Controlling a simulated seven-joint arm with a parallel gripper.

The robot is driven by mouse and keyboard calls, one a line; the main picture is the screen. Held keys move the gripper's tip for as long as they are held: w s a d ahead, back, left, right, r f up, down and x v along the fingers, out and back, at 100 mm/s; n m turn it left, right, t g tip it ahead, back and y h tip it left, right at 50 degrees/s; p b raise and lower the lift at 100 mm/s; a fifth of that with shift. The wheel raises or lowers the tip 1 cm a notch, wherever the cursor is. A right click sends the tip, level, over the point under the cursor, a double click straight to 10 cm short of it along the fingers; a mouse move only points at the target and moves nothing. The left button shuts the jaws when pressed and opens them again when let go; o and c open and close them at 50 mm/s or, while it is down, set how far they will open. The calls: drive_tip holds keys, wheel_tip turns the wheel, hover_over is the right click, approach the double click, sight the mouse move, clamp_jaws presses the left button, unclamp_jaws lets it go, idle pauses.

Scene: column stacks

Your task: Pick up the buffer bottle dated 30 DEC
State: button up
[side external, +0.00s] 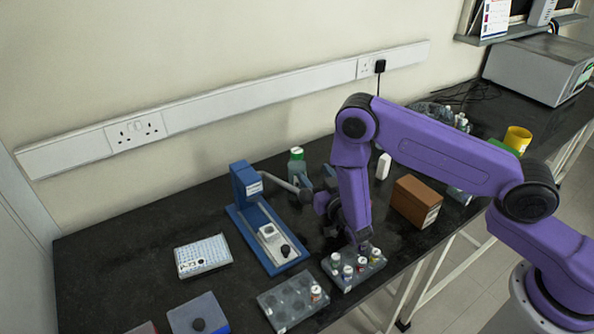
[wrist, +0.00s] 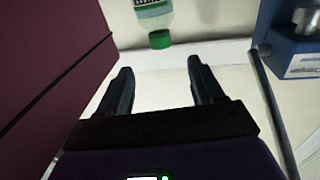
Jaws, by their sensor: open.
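My gripper (wrist: 158,80) is open in the wrist view, with nothing between its two dark fingers. A clear bottle with a green cap (wrist: 159,39) appears upside down beyond the fingertips, apart from them. In the side view the green-capped bottle (side external: 297,166) stands at the back of the bench, left of my arm. Several small capped bottles (side external: 348,272) stand in a grey rack (side external: 345,287) below my wrist. One more small bottle (side external: 316,293) stands in the left grey rack (side external: 284,317). No date is readable on any bottle. My fingers are not clear in the side view.
A blue device (side external: 246,184) stands left of my arm; blue equipment (wrist: 297,45) also shows at right in the wrist view. A brown box (side external: 415,202) stands right of my arm. A white tray (side external: 203,257) lies at left. Bare black bench lies around the tray.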

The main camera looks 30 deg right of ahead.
sight(294, 149)
drive_tip(key=w, duration=0.4)
drive_tip(key=w+d, duration=0.1)
drive_tip(key=w, duration=0.4)
drive_tip(key=w+d, duration=0.1)
drive_tip(key=w, duration=0.3)
drive_tip(key=shift+w, duration=0.25)
clamp_jaws()
